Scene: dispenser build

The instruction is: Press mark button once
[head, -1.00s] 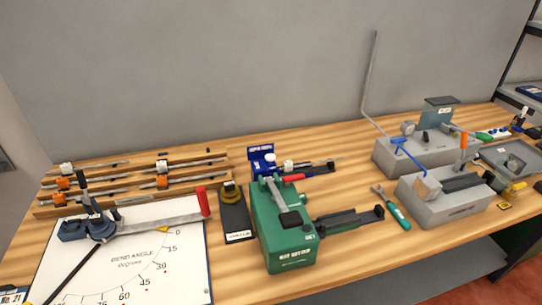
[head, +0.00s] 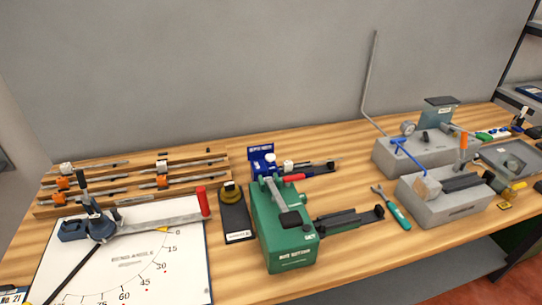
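No part can be read clearly as the mark button, as the small labels are blurred. A black plate (head: 235,222) with a yellow and black knob (head: 231,191) and a white label lies left of the green machine. The green machine (head: 284,237) has a black pad (head: 290,219) on top and a red-handled lever (head: 292,178). A blue device (head: 262,161) with a white knob (head: 288,165) stands behind it. Neither of my grippers is in view.
A bend-angle board (head: 140,265) with a red-handled bender (head: 202,202) lies at the left, before a wooden rack (head: 130,205) of rods. Two grey blocks (head: 445,207) (head: 385,160) stand at the right. A green-handled wrench (head: 399,217) lies on the wooden bench (head: 345,258).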

